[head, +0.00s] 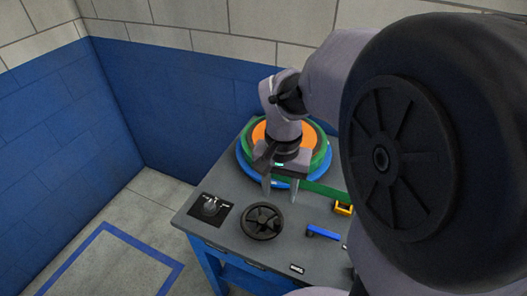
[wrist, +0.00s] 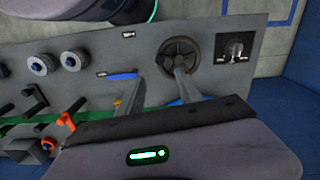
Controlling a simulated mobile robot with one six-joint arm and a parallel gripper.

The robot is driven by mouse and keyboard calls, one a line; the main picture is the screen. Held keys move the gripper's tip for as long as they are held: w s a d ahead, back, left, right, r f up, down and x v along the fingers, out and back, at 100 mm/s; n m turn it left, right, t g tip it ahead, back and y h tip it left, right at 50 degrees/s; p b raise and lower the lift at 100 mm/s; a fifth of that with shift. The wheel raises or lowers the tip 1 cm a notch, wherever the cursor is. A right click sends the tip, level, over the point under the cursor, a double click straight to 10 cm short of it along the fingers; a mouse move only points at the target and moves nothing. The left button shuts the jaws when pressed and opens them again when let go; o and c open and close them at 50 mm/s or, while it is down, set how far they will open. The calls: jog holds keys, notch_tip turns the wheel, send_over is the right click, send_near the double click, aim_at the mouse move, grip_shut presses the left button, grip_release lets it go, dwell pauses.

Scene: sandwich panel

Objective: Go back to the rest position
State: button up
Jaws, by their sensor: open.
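My gripper (head: 281,189) hangs above the back part of a grey panel (head: 190,221), with its fingers pointing down. It is open and empty, with clear space between its fingers. In the wrist view my gripper (wrist: 158,92) shows its two fingers apart over the panel. A black handwheel (head: 262,221) lies just in front of the fingers; it also shows in the wrist view (wrist: 184,47), partly covered by one finger. Behind my gripper are stacked round discs: blue (head: 243,166), green (head: 322,156) and orange (head: 259,132). My arm covers the right part of the panel in the head view.
A rotary switch (head: 211,207) sits at the panel's left. A blue handle (head: 323,232) and a yellow part (head: 343,208) lie right of the handwheel. The wrist view shows two round knobs (wrist: 74,59) and an orange lever (wrist: 72,122). Blue walls (head: 150,110) stand behind; floor at left is clear.

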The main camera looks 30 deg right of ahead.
notch_tip(320, 180, up, 3)
jog(key=shift+f, duration=0.2)
jog(key=s+a+r+n+t+y+b, duration=0.1)
jog(key=s+a+r+n+t, duration=0.1)
jog(key=a, duration=0.4)
jog(key=s+a+r+n+t+y, duration=0.1)
jog(key=s+a+r+n+t, duration=0.1)
jog(key=s+a, duration=0.4)
jog(key=shift+s+a+r+n+t+b, duration=0.25)
jog(key=shift+a+n+t+b, duration=0.1)
jog(key=shift+a+t, duration=0.45)
jog(key=shift+d, duration=0.1)
jog(key=shift+d, duration=0.15)
